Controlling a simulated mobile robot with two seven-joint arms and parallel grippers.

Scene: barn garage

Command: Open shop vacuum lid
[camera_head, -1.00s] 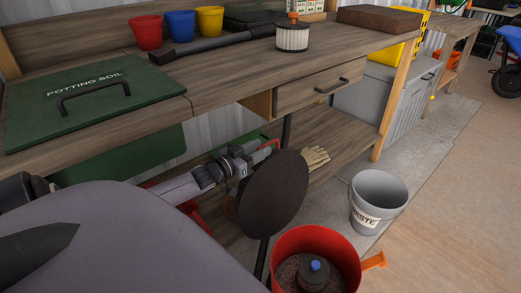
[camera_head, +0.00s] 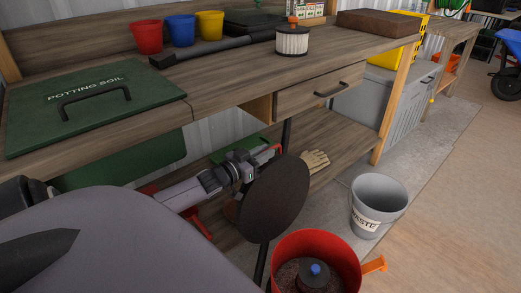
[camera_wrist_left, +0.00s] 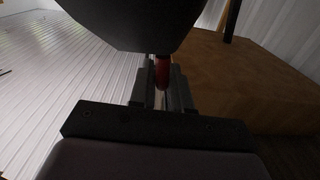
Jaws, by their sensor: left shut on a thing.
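The shop vacuum shows at the bottom centre of the head view as an open red drum (camera_head: 340,247), with a dark part topped by a blue knob (camera_head: 316,269) inside. Its round black lid (camera_head: 274,199) stands steeply tilted beside the drum's left side, clear of the opening. My left gripper (camera_head: 262,160) is behind the lid's upper left edge, its fingertips partly hidden. In the left wrist view, its fingers (camera_wrist_left: 163,85) are shut on a narrow red part (camera_wrist_left: 162,72) below the dark lid (camera_wrist_left: 130,22). My right gripper is not in view.
A wooden workbench (camera_head: 225,100) with a lower shelf (camera_head: 340,140) runs along the wall behind my left arm. A grey waste bucket (camera_head: 378,205) stands right of the drum. An orange piece (camera_head: 373,265) sticks out at the drum's right. Open floor lies farther right.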

